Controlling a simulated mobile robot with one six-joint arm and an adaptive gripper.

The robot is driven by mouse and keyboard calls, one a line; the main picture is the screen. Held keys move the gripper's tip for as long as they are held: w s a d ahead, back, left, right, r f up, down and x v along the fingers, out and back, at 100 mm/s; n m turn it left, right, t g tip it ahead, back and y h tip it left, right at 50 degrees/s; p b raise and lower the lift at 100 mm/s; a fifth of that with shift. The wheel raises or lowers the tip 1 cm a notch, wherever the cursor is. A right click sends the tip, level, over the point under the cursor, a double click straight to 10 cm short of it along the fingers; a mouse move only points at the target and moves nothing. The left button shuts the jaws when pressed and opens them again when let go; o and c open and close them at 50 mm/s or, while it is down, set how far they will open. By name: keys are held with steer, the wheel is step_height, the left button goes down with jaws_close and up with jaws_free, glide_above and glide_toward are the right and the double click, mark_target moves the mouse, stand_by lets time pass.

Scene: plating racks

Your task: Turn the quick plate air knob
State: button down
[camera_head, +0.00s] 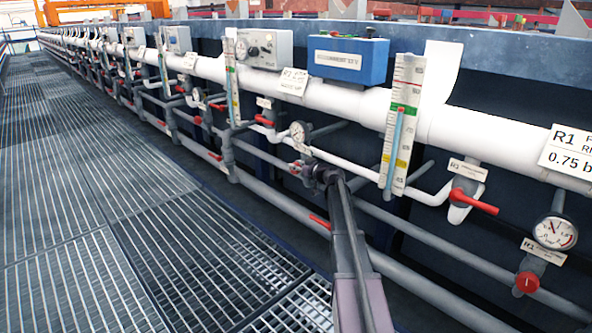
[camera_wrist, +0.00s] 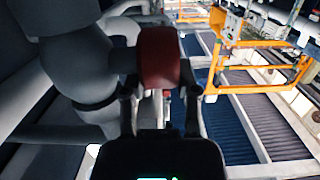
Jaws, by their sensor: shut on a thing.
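My gripper (camera_head: 322,177) is at the pipework below a white pressure gauge (camera_head: 299,132), in the middle of the head view. In the wrist view, my gripper (camera_wrist: 159,92) has its two dark fingers on either side of a red knob (camera_wrist: 159,58) and is shut on it. The knob sits beside a grey pipe fitting (camera_wrist: 85,72). In the head view the gripper mostly hides this knob. A small label plate (camera_head: 303,150) sits just above it, its writing too small to read, so I cannot confirm the knob's name.
A red-handled valve (camera_head: 472,202) and another gauge (camera_head: 555,233) with a red knob (camera_head: 527,282) are to the right. A sight tube with a coloured scale (camera_head: 402,125) stands close by. A red lever (camera_head: 320,222) lies low near my arm. The grating walkway (camera_head: 130,200) is clear.

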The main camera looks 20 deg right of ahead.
steer(key=shift+w, duration=0.1)
steer(key=shift+c, duration=1.8)
jaws_free()
steer(key=shift+a+r+g+p, duration=0.1)
steer(key=shift+r+g+p, duration=0.3)
steer(key=shift+p, duration=0.8)
steer(key=shift+w+f+g+p, duration=0.1)
steer(key=shift+f+g+p, duration=0.05)
steer(key=shift+g+p, duration=0.15)
steer(key=shift+w+g+h+p, duration=0.1)
steer(key=shift+g+h+p, duration=0.35)
steer(key=shift+p, duration=0.45)
steer(key=shift+g, duration=0.25)
